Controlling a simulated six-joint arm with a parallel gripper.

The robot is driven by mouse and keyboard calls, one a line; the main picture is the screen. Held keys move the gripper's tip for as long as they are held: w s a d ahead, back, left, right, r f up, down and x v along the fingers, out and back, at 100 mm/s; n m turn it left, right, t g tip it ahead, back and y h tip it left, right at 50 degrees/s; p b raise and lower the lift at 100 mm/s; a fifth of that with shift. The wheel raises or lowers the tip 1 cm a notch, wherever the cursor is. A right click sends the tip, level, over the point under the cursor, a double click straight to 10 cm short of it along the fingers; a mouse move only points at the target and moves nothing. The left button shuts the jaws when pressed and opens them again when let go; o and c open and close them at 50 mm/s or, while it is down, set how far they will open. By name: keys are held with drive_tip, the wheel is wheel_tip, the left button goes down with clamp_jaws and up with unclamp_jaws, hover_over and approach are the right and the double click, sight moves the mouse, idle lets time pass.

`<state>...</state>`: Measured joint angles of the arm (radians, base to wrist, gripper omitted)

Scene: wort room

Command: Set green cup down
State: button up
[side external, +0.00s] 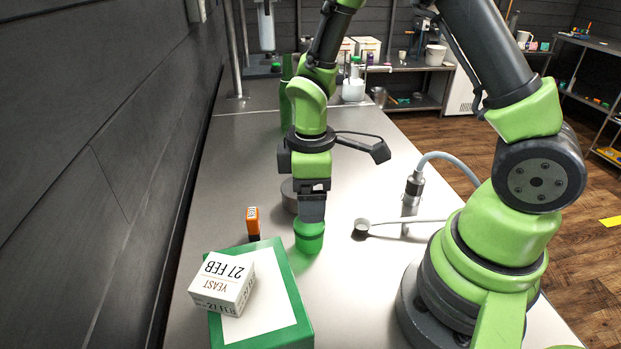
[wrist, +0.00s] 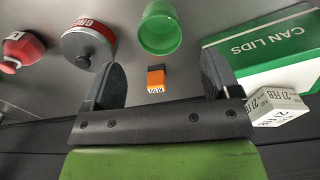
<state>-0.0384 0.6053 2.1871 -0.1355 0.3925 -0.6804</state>
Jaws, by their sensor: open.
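The green cup (side external: 309,236) stands on the metal table, just left of centre in the side external view. It also shows at the top middle of the wrist view (wrist: 160,28), with its open rim visible. My gripper (side external: 312,217) points down, with its fingertips just over or at the cup's rim in the side external view. In the wrist view my gripper (wrist: 161,76) has its fingers wide apart with nothing gripped, and the cup appears beyond the fingertips. Whether a finger touches the cup cannot be told.
A small orange box (side external: 253,222) stands left of the cup. A green can-lids box (side external: 290,301) carries a white yeast box (side external: 222,282). A grey round pot (wrist: 89,44) and a red-topped object (wrist: 22,50) are nearby. A metal probe (side external: 411,193) with a hose stands right.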

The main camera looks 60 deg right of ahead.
wheel_tip(320, 180, up, 12)
drive_tip(key=s+r+m+t, duration=0.1)
drive_tip(key=s+m+t, duration=0.1)
drive_tip(key=m+t, duration=0.15)
drive_tip(key=s+a+r+m+t+y, duration=0.2)
drive_tip(key=s+r+m+t, duration=0.1)
drive_tip(key=s+r+m, duration=0.5)
drive_tip(key=shift+s, duration=0.85)
